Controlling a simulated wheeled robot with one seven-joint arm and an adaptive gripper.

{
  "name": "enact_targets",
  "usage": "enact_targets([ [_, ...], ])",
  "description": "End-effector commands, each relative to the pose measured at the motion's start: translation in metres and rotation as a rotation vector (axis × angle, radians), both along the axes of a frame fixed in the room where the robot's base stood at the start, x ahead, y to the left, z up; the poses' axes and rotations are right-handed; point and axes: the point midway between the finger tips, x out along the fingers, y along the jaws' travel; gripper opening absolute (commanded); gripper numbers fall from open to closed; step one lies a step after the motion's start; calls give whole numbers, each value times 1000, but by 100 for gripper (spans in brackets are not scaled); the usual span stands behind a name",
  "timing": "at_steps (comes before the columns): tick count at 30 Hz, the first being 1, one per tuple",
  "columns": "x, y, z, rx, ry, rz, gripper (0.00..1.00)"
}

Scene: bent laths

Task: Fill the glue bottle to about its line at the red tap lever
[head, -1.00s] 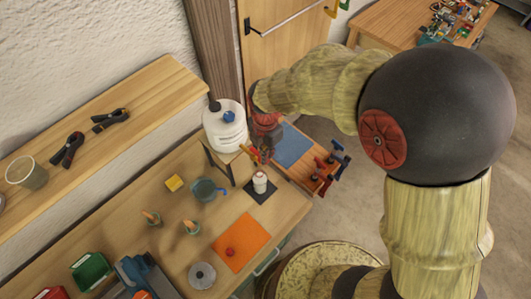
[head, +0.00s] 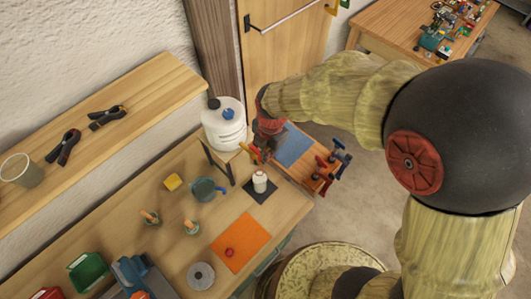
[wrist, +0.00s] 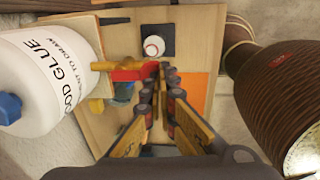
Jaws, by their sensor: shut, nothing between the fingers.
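The white glue jug (head: 224,128) stands on a raised stand at the back of the bench; its "GLUE" label shows in the wrist view (wrist: 45,75). Its yellow tap (wrist: 104,66) carries a red lever (wrist: 132,73). The small white glue bottle (head: 260,182) stands upright on a dark pad (head: 263,194) near the tap; it also shows in the wrist view (wrist: 154,47). Its fill line and glue level are too small to read. My gripper (wrist: 167,75) is shut and empty, fingertips close beside the lever's end. I cannot tell whether they touch. No glue stream is visible.
An orange mat (head: 240,243), a teal pot (head: 203,189), a yellow block (head: 173,182) and two wooden-handled cups lie left of and before the bottle. A side bench with red clamps (head: 325,172) stands beyond. A shelf (head: 120,110) runs along the wall.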

Motion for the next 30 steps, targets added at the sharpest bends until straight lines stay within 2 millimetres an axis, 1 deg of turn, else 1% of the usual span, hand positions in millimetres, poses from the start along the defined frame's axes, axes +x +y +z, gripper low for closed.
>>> enact_targets([
  [11, -2, -2, -9, 27, -24, 0, 0],
  [24, -5, -6, -26, 26, -23, 0, 0],
  [30, -5, -6, -24, 25, -23, 0, 0],
])
